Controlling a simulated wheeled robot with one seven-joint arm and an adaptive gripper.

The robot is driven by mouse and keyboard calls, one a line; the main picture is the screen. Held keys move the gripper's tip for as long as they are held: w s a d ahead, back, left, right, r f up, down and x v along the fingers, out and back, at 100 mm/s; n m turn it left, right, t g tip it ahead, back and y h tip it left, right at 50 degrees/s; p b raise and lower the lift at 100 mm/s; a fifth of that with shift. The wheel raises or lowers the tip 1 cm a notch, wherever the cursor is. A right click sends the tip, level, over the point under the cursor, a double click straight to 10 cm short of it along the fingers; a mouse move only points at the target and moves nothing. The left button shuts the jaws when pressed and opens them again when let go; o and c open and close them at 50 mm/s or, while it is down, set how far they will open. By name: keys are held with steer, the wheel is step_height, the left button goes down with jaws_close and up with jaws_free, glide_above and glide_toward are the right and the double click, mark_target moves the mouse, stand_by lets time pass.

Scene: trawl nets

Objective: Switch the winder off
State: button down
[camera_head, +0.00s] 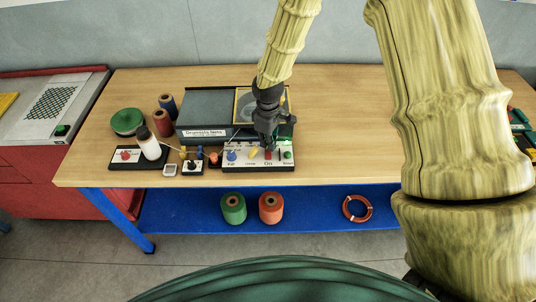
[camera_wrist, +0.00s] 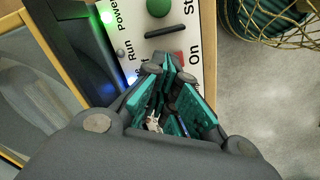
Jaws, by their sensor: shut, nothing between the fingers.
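The winder's control panel (camera_head: 275,162) is a white strip with coloured controls at the front edge of the wooden bench. Its red control (camera_wrist: 180,56) is beside the word "On" and partly hidden by my fingers; the head view also shows it. A green knob (camera_wrist: 159,7) is beside the "St..." label. A green lamp (camera_wrist: 106,14) glows near "Power"; the lamp (camera_wrist: 120,53) near "Run" looks grey. My gripper (camera_wrist: 170,68) is shut and empty, pointing down, with its fingertips over or at the red control. I cannot tell whether they touch it.
A dark box (camera_head: 205,113) with a label is behind the panel. A white bottle (camera_head: 148,143), thread spools (camera_head: 161,122) and a small black box (camera_head: 193,167) are to the left. The bench (camera_head: 345,120) is clear to the right.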

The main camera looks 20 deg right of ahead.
mark_target(268, 151)
steer(key=shift+f+b, duration=0.55)
steer(key=shift+f, duration=0.65)
stand_by(1.0)
steer(key=shift+r, duration=0.15)
steer(key=shift+r+p, duration=2.55)
steer(key=shift+r, duration=0.85)
